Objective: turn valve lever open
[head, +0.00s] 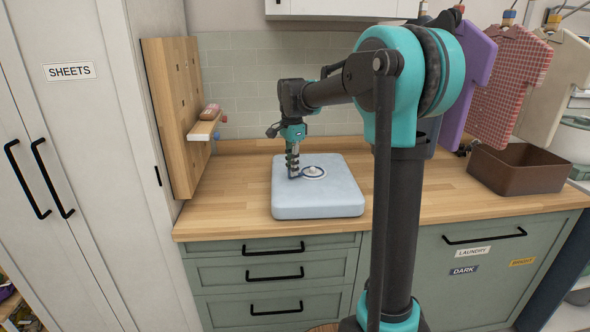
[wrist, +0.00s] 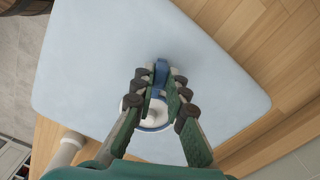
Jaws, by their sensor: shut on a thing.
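The valve is a white round disc (head: 314,172) with a blue rim, set on top of a pale blue slab (head: 318,209) on the wooden counter. In the wrist view, its blue lever (wrist: 161,68) points away from the white hub (wrist: 157,113). My gripper (head: 293,170) reaches down to the slab at the valve's left side in the head view. In the wrist view, my gripper's fingers (wrist: 160,77) are closed on the blue lever from both sides. The fingers hide part of the lever and the disc's edges.
A wooden pegboard (head: 169,120) with a small shelf (head: 204,129) stands at the left. A brown bin (head: 518,170) is on the counter at the right, below hanging garments (head: 508,75). The counter (head: 232,180) around the slab is mostly clear.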

